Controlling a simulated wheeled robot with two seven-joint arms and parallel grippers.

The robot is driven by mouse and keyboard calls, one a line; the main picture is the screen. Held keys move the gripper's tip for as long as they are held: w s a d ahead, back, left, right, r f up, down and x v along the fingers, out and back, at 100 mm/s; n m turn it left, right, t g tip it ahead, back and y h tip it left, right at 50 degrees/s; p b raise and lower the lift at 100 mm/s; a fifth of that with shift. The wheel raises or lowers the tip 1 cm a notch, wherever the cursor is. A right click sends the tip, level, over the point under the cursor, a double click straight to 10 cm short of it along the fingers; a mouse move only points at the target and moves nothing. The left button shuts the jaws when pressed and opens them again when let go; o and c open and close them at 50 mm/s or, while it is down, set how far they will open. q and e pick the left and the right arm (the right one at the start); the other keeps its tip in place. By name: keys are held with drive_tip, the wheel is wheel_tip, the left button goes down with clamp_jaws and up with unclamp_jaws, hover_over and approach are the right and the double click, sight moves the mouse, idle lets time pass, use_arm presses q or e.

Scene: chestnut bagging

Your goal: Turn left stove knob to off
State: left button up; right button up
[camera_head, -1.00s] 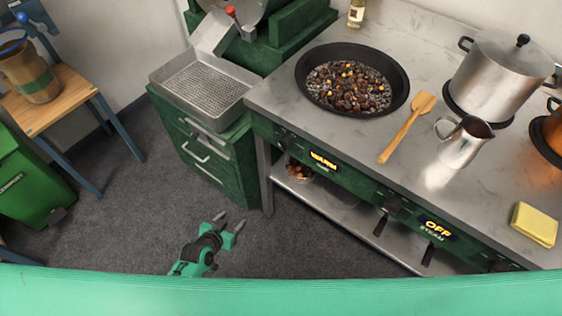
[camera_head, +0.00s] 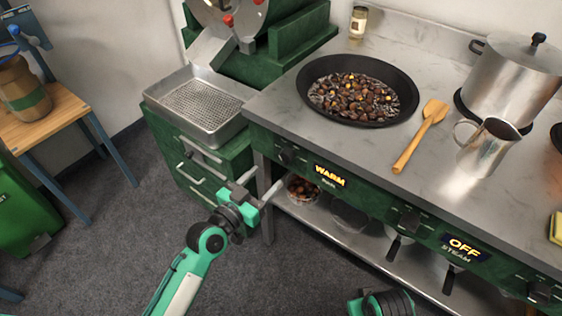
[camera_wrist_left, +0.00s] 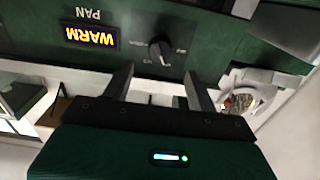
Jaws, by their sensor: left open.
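The left stove knob (camera_head: 286,157) is a black dial on the green front panel, left of the lit "WARM" pan display (camera_head: 330,175). In the left wrist view, which is upside down, the knob (camera_wrist_left: 160,50) appears ahead, between the lines of my fingers; its pointer's setting is too small to read. My left gripper (camera_head: 263,183) is open and empty, in front of and slightly below the knob, and apart from it. It also shows in the left wrist view (camera_wrist_left: 158,82). A teal and black part of my right arm shows at the bottom edge; its fingers are out of view.
A black pan (camera_head: 358,90) of chestnuts stands on the counter above. Another knob (camera_head: 410,220) sits beside the "OFF" steam display (camera_head: 465,248). A bowl of chestnuts (camera_head: 302,188) is on the lower shelf.

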sight(282, 161)
use_arm(q)
drive_tip(key=x, duration=0.8)
drive_tip(key=shift+c, duration=0.2)
drive_tip(key=c, duration=0.9)
